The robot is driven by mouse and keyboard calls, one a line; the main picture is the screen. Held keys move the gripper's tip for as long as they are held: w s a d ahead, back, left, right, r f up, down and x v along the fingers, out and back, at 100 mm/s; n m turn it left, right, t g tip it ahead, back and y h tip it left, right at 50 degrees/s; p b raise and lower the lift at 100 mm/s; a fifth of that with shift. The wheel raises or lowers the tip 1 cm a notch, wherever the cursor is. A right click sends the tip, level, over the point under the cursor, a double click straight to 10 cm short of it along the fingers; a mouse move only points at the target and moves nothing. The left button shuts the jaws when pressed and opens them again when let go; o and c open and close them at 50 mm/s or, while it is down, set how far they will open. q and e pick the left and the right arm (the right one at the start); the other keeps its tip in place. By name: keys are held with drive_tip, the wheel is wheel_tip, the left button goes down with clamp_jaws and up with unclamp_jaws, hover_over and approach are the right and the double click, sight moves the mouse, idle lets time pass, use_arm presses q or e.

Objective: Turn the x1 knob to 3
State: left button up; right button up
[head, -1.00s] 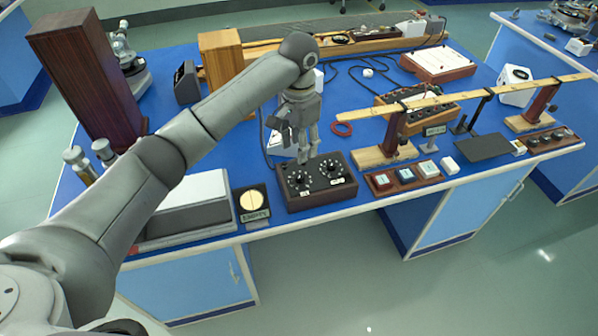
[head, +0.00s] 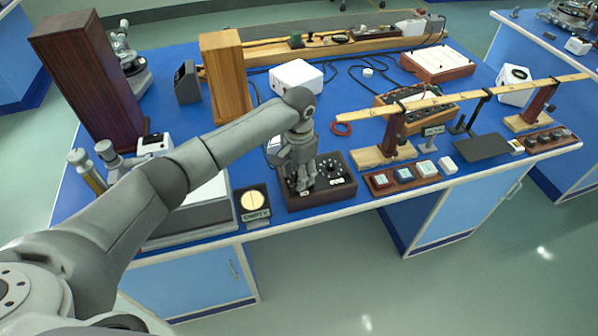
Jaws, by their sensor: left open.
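A dark brown box (head: 338,188) with a black top stands near the front edge of the blue bench and carries two round dials with white markings. The right dial (head: 332,168) is in plain view. My left gripper (head: 304,188) points down over the left dial, with its open fingers around or just above that dial's knob. The fingers hide most of the left dial, and I cannot tell whether they touch the knob. The labels are too small to read, so I cannot tell which knob is x1. My right gripper is not in view.
A white box (head: 296,75) and a wooden block (head: 226,75) stand further back.

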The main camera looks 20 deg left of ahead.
use_arm(q)
clamp_jaws()
drive_tip(key=shift+r, duration=0.1)
drive_tip(key=m+p, duration=0.2)
drive_tip(key=shift+r+m, duration=0.1)
drive_tip(key=shift+m, duration=0.2)
drive_tip(key=m+p, duration=0.2)
drive_tip(key=m, duration=0.2)
drive_tip(key=shift+w, duration=0.1)
drive_tip(key=m, duration=0.3)
drive_tip(key=shift+p, duration=0.3)
drive_tip(key=m, duration=0.3)
drive_tip(key=shift+w+m, duration=0.1)
drive_tip(key=shift+m, duration=0.3)
drive_tip(key=m, duration=0.6)
drive_tip(key=shift+m, duration=0.3)
